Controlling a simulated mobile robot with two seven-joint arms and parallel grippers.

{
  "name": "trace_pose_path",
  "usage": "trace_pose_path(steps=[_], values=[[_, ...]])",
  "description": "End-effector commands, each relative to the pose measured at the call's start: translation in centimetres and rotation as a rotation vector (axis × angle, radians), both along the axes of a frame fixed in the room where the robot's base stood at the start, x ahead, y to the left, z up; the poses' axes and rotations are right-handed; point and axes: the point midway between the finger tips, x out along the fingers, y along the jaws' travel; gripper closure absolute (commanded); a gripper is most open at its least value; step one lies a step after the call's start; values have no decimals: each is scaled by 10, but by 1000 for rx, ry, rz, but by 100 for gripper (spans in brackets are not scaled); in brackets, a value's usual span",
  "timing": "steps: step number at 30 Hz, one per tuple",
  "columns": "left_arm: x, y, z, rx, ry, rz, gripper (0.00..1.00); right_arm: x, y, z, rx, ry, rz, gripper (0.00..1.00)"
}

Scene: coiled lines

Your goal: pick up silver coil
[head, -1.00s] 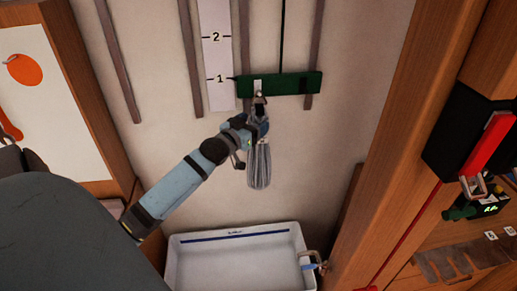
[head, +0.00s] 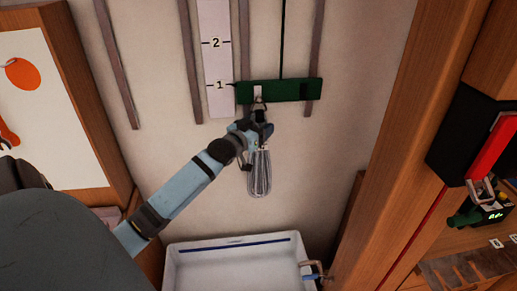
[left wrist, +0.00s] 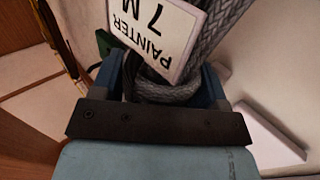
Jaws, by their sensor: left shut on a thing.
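The silver coil (head: 260,175) is a bundle of grey line hanging upright below the green bar (head: 300,91) on the wall. My left gripper (head: 258,128) is shut on the coil's upper part, just under a small metal hook (head: 259,102) at the bar. I cannot tell whether the coil still rests on the hook. In the left wrist view, the coil's braided line (left wrist: 165,92) lies between the two blue fingers, with a white tag (left wrist: 160,35) reading "PAINTER 7 M".
A white tray (head: 185,246) stands below the coil. A wooden post (head: 400,140) rises at the right, with a red and black device (head: 490,150) beyond it. A numbered white strip (head: 215,60) and dark slats are on the wall. A wooden-framed panel (head: 60,100) is at the left.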

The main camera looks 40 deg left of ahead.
Motion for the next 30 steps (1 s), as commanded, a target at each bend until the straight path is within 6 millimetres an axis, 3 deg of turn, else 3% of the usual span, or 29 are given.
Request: trace_pose_path(steps=[13,23,30], values=[[0,1,16,1,-3,0,97,0,2,-4,2,0,3,100],[-20,-25,15,-2,-2,-1,97,0,2,-8,3,0,3,100],[-47,-59,13,-4,-1,-1,97,0,2,-14,3,0,2,100]])
